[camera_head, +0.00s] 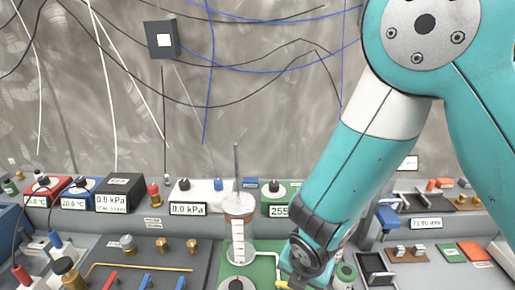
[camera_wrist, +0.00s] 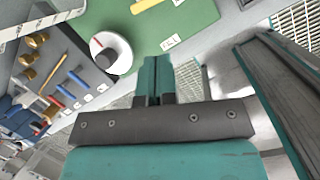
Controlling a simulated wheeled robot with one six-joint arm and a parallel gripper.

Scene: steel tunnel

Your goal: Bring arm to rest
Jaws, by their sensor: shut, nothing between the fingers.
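My arm, teal and white, fills the right of the head view and reaches down to the bench. In that view the end of the arm runs past the bottom edge, so the fingers are hidden there. In the wrist view my gripper (camera_wrist: 158,80) is shut, its two teal fingers side by side with nothing between them. The fingers lie over the edge of a green board (camera_wrist: 190,25) as seen from the wrist. A white round knob (camera_wrist: 110,53) shows to the left of the fingers, apart from them.
A clear cylinder with a scale (camera_head: 238,232) stands left of my arm. Display boxes, including a black one (camera_head: 120,192), line the back ledge. Brass fittings and coloured handles sit on a dark panel (camera_head: 205,262). Cables hang on the grey wall. A black tray (camera_head: 376,268) lies right of my arm.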

